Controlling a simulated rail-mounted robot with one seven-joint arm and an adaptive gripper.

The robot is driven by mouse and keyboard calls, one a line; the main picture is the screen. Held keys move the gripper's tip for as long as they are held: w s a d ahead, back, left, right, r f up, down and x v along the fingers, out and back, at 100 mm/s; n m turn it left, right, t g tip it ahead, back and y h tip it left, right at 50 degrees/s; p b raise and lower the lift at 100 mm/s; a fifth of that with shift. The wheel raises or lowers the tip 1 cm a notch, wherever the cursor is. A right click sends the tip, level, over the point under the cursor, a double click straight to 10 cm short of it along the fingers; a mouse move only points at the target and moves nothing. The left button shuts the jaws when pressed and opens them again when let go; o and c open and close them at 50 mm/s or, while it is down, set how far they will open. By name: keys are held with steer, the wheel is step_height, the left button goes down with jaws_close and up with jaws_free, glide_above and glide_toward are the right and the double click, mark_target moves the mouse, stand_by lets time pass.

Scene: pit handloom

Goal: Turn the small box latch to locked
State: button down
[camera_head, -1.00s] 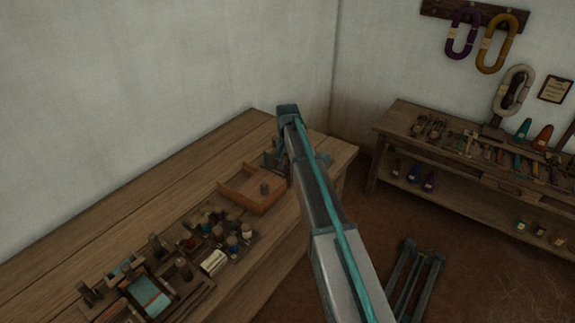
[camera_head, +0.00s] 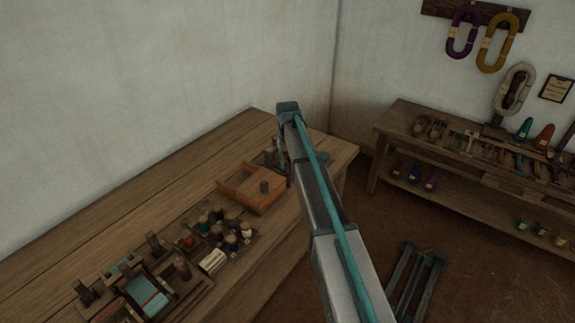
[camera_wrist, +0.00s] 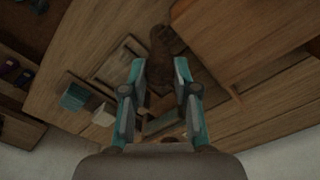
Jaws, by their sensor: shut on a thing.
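My gripper (camera_wrist: 160,66) points down at the table in the wrist view, its two teal-and-grey fingers close on either side of a dark brown piece (camera_wrist: 160,48). The fingers are shut on this piece. It may be the latch of the small box, but its shape is too dark to be sure, and I cannot tell which way the latch is turned. In the head view my arm hides the fingertips. An orange-brown wooden box (camera_head: 249,199) with a short dark peg (camera_head: 264,187) lies on the table just left of my arm.
The wooden table (camera_head: 150,202) holds a rack of small bobbins (camera_head: 220,230) and a teal-topped frame (camera_head: 148,294) toward the front left. A workbench with tools (camera_head: 480,148) stands at the right wall. Bare tabletop lies along the back wall.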

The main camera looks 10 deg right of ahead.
mark_target(287, 164)
steer(key=n+b, duration=0.1)
steer(key=n, duration=1)
steer(key=shift+b, duration=0.3)
steer(key=shift+n, duration=0.5)
steer(key=c, duration=0.9)
jaws_free()
steer(key=shift+o, duration=0.2)
steer(key=shift+r, duration=0.1)
step_height(287, 164, up, 12)
